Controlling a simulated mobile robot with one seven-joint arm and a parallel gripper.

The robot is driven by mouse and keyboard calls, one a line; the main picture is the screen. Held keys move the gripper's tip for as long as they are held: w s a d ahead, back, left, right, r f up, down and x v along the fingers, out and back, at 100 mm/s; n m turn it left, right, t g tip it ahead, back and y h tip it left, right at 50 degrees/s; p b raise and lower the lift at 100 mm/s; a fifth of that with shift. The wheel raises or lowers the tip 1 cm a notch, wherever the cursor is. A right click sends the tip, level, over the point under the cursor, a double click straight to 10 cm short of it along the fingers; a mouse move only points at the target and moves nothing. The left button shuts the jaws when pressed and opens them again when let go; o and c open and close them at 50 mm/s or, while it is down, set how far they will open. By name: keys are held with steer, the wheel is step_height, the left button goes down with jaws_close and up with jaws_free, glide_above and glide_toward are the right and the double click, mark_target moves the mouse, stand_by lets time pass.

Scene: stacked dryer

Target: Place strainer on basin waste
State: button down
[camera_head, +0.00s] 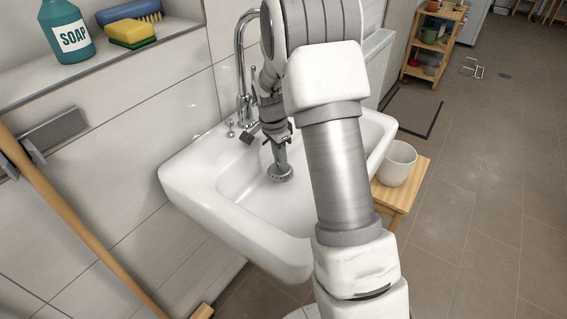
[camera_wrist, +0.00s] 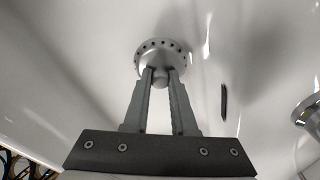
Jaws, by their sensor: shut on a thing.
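The strainer (camera_wrist: 163,52) is a round grey metal disc with a ring of small holes and a central knob. My gripper (camera_wrist: 160,78) is shut on the knob, with a fingertip on each side. In the head view my gripper (camera_head: 281,160) points down into the white basin (camera_head: 240,187), with the strainer (camera_head: 280,174) at its tip. I cannot tell whether the strainer touches the basin floor. The basin waste is not clearly visible in either view.
A chrome tap (camera_head: 243,75) stands at the basin's back, close to my arm. A soap bottle (camera_head: 67,32) and a brush (camera_head: 130,12) with a sponge (camera_head: 131,33) sit on the ledge. A white pot (camera_head: 398,163) stands on a wooden stool (camera_head: 405,196) at right.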

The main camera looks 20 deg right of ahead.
steer(key=shift+w+d, duration=0.95)
steer(key=shift+w, duration=0.1)
steer(key=shift+f+b, duration=0.5)
steer(key=shift+f, duration=1.25)
steer(key=shift+f, duration=0.15)
steer(key=c, duration=0.7)
jaws_free()
